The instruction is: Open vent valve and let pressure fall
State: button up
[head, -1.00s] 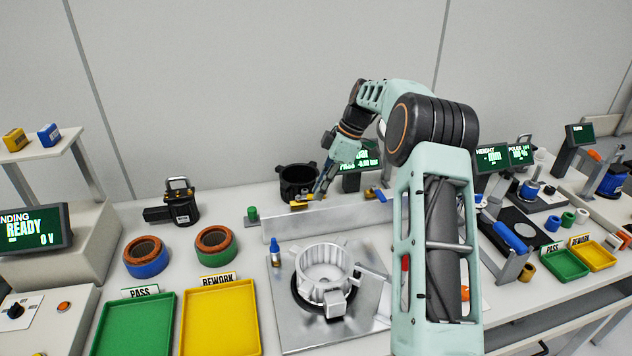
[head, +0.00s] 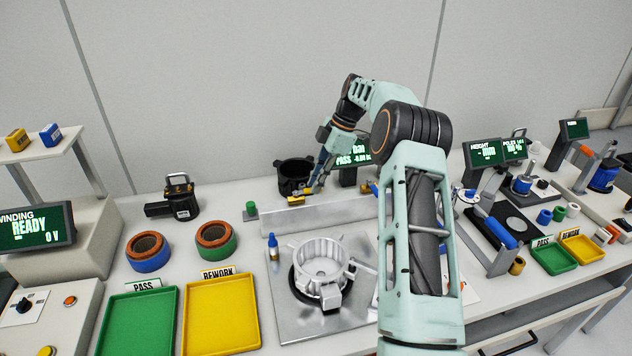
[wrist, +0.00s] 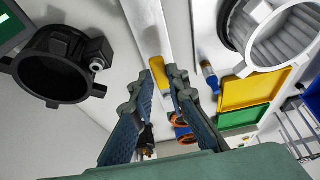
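A small yellow lever (head: 297,199), which looks like a valve handle, sits at the left part of the long metal rail (head: 340,213) behind the fixture. In the wrist view the yellow lever (wrist: 159,73) shows between and just beyond my fingertips. My gripper (head: 317,188) points down beside it; in the wrist view my gripper (wrist: 162,80) has its fingers apart. Contact with the lever cannot be told. A second handle (head: 366,189) at the rail's right part is partly hidden by my arm. The pressure display (head: 352,156) reads PASS and about -0.00 bar, partly covered.
A white stator housing (head: 320,267) sits on the metal fixture plate (head: 285,325) in front of the rail. A black ring-shaped housing (head: 295,172) stands close behind my gripper. Green and yellow trays lie at front left.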

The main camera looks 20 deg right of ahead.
jog(key=o, duration=0.3)
jog(key=v, duration=1.2)
dwell(0.8)
